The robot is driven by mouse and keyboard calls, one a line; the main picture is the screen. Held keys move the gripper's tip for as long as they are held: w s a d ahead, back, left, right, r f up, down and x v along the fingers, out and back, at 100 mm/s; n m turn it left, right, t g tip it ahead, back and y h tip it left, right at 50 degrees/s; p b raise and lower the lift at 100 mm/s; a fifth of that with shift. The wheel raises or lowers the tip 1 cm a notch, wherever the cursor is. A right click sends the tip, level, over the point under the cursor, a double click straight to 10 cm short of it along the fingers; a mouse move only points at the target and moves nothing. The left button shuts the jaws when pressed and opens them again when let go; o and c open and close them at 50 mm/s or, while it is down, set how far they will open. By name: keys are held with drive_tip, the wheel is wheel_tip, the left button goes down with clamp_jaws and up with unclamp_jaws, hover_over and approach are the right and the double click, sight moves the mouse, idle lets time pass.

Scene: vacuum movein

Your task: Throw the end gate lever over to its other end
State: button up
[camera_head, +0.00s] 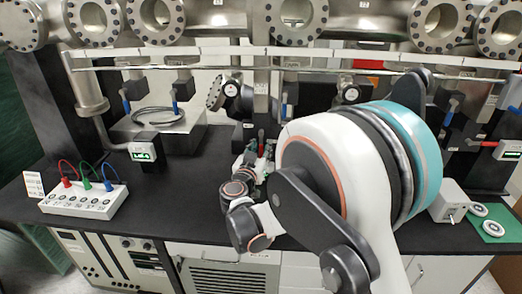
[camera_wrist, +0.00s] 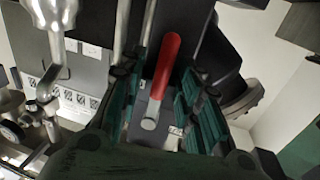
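The end gate lever, a red handle (camera_wrist: 165,62) on a grey metal pivot, stands between the two fingers of my gripper in the wrist view. My gripper (camera_wrist: 158,80) has dark green ribbed fingers. They are spread apart, with a visible gap on both sides of the lever. I cannot tell how far the lever lies below the fingertips. In the head view my gripper (camera_head: 257,160) is behind my arm, at the middle back of the black bench. The lever cannot be made out clearly there.
Steel flanged pipes (camera_head: 298,12) and a long rail (camera_head: 215,62) run above the black bench (camera_head: 170,205). A box with coloured cables (camera_head: 84,200) stands at left. A grey box (camera_head: 449,202) and green mat (camera_head: 492,230) lie at right. Metal fittings (camera_wrist: 50,70) flank my gripper.

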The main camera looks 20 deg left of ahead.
clamp_jaws()
drive_tip(key=a+m, duration=0.1)
drive_tip(key=m, duration=0.1)
drive_tip(key=a+m+g+p, duration=0.1)
drive_tip(key=m, duration=0.1)
drive_tip(key=shift+s+r+m, duration=0.2)
drive_tip(key=shift+m, duration=0.1)
idle(0.3)
unclamp_jaws()
drive_tip(key=s+r, duration=0.1)
drive_tip(key=s, duration=1.1)
drive_tip(key=shift+d, duration=0.3)
